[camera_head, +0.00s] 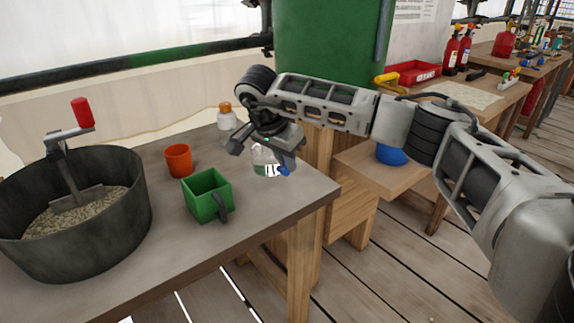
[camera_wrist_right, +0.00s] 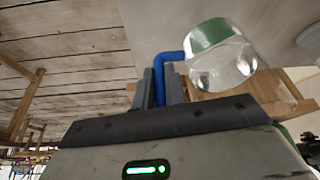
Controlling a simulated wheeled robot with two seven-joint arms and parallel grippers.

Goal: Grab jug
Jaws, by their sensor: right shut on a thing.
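The jug (camera_head: 262,163) is clear with a green band and a blue handle (camera_head: 284,171). In the head view it is by the table's right end, partly hidden under my right gripper (camera_head: 266,150). In the right wrist view the jug (camera_wrist_right: 218,58) is beside the fingers, and its blue handle (camera_wrist_right: 165,75) is between them. My right gripper (camera_wrist_right: 160,88) is shut on this handle. I cannot tell whether the jug touches the table. My left gripper is not in view.
On the table (camera_head: 268,216) stand a green square cup (camera_head: 202,192), an orange cup (camera_head: 179,160), a white bottle with an orange cap (camera_head: 226,118) and a large dark tub with a crank (camera_head: 88,235). The table's front right corner is clear. A green drum (camera_head: 325,40) stands behind.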

